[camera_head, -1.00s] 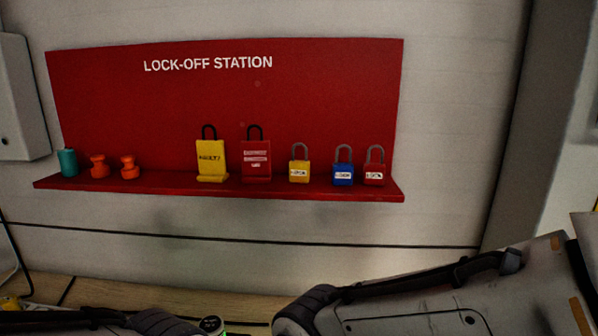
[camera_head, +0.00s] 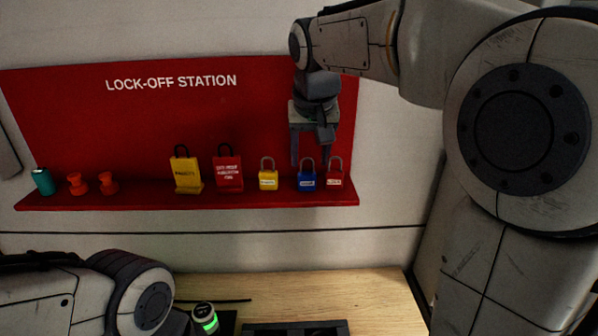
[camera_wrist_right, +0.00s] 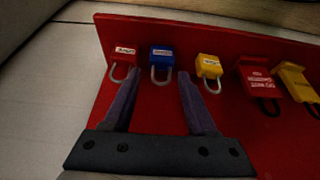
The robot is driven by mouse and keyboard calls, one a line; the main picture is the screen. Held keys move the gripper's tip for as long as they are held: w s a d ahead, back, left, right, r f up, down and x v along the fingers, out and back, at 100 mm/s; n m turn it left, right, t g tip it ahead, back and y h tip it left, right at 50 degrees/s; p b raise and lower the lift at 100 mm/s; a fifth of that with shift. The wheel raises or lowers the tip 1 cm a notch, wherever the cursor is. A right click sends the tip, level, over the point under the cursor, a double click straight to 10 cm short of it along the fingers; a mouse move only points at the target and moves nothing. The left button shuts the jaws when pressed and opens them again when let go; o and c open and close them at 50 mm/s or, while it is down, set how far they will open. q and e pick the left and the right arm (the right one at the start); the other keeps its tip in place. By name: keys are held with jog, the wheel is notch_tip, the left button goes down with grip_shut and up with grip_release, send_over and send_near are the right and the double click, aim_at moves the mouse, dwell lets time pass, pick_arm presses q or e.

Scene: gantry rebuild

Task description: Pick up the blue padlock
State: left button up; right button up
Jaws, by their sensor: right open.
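The blue padlock (camera_head: 307,182) stands on the red shelf between the yellow padlock and the red padlock, its grey shackle up. My right gripper (camera_head: 312,163) is above it, pointing down, with open, empty fingers by the shackle. In the right wrist view the blue padlock (camera_wrist_right: 162,57) lies ahead of the gap between the two fingers (camera_wrist_right: 155,78), and its shackle reaches toward that gap. I cannot tell whether a finger touches it. My left arm shows at the lower left, but its gripper is out of view.
A red padlock (camera_head: 334,179) stands close on the right and a yellow padlock (camera_head: 268,181) on the left. Yellow (camera_head: 187,176) and red (camera_head: 228,172) tags, orange pieces (camera_head: 78,184) and a teal cylinder (camera_head: 43,181) share the shelf (camera_head: 140,201). The backboard is close behind.

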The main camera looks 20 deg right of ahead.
aim_at(307, 175)
jog(key=shift+w+f, duration=0.25)
jog(key=shift+f, duration=0.4)
jog(key=shift+w+f+p, duration=0.1)
jog(key=shift+f+p, duration=0.3)
jog(key=p+x, duration=0.1)
jog(key=x, duration=0.2)
jog(key=shift+f, duration=0.3)
jog(key=shift+w+f, duration=0.2)
jog(key=shift+f, duration=0.15)
jog(key=shift+c, duration=0.3)
grip_shut()
